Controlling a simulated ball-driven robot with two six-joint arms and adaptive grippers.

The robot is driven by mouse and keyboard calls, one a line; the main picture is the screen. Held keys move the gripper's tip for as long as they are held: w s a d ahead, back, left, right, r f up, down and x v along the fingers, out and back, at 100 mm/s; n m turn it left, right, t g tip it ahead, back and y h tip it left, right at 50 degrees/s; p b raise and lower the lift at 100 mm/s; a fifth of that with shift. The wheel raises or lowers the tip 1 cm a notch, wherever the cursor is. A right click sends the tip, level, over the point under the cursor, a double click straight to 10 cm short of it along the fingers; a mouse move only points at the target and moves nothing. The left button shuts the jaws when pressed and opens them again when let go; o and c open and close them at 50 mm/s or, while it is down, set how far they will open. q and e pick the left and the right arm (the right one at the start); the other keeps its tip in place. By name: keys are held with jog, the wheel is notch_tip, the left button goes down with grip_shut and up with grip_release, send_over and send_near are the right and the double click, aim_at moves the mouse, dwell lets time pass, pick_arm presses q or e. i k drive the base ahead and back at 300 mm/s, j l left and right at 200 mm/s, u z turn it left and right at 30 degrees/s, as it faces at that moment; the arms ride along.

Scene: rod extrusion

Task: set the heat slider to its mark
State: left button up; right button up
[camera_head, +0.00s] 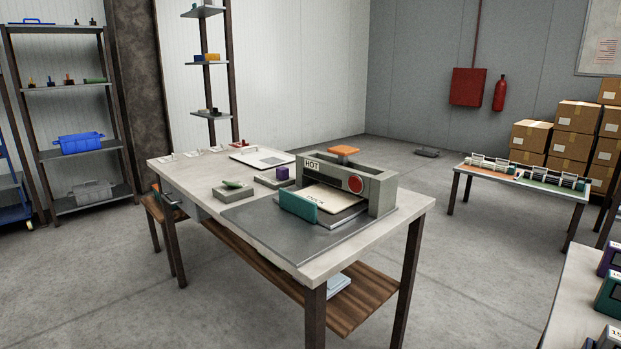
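The table (185,172) stands in the middle of the camera_head view. On its right end a grey machine (383,192) with a "HOT" label (311,164) and a round red disc (355,184) sits on a dark grey plate (262,222). A teal upright block (298,207) stands at its front. A cream board (335,199) with dark markings lies under the machine's bridge. I cannot make out which part is the heat slider, nor its mark. Neither of my grippers is in view.
A purple block (282,172) on a grey-green base, a green piece (234,184) on another base, and a white tray (262,157) occupy the table's middle. An orange-topped stool (344,150) stands behind. Another table (525,180) is at the right. Floor in front is clear.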

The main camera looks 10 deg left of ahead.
aim_at(282, 173)
jog(key=i+j+z, duration=0.1)
jog(key=z, duration=0.4)
jog(key=j+z, duration=0.3)
jog(key=z, duration=0.2)
jog(key=j+z, duration=0.2)
jog(key=z, duration=0.3)
jog(key=j+z, duration=0.15)
jog(key=j, duration=0.3)
jog(key=k+j+z, duration=0.15)
jog(key=j, duration=0.3)
jog(key=k+j+z, duration=0.15)
jog(key=j, duration=0.25)
jog(key=j+z, duration=0.15)
jog(key=j, duration=0.3)
jog(key=k+j+z, duration=0.15)
jog(key=j, duration=0.25)
jog(key=k+j+z, duration=0.15)
jog(key=j, duration=0.2)
jog(key=k+j+z, duration=0.15)
jog(key=j, duration=0.25)
jog(key=k, duration=0.1)
